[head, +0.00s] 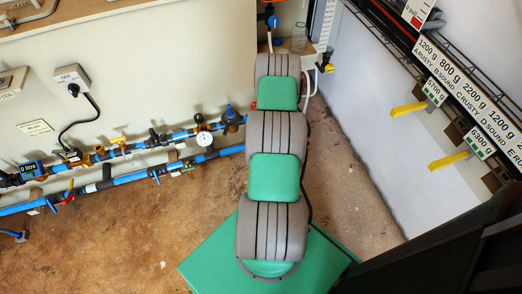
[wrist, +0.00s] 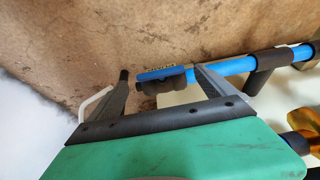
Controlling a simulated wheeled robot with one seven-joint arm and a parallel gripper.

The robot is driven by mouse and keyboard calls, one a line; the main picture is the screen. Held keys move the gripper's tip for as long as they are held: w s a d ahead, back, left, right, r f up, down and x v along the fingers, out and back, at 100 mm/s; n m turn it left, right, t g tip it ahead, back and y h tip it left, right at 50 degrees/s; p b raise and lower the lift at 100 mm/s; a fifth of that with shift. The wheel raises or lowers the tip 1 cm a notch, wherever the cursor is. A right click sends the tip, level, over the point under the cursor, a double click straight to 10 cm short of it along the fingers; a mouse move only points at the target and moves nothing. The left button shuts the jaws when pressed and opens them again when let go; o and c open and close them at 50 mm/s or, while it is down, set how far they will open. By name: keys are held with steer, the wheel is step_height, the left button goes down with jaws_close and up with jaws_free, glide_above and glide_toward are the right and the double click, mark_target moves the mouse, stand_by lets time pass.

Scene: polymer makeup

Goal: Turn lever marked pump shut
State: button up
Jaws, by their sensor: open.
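In the wrist view a short blue lever (wrist: 162,73) with small dark lettering lies between my fingertips, above a dark fitting at the end of a blue pipe. I cannot read the lettering, so I cannot tell if it says pump. My gripper (wrist: 160,76) is open, with one finger on each side of the lever. The right fingertip is close to the lever's right end and the pipe; I cannot tell if they touch. In the head view my own arm hides the gripper and this lever.
Blue pipes (head: 130,178) with several valves and a gauge (head: 204,138) run along the left wall. In the wrist view the blue pipe (wrist: 240,65) extends right. A white curved tube (wrist: 95,100) is beside the left finger. Yellow handles (head: 408,109) stick out from the right wall. Brown floor (head: 350,190) is clear.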

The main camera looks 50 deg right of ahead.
steer(key=shift+x, duration=1.1)
steer(key=c, duration=1.4)
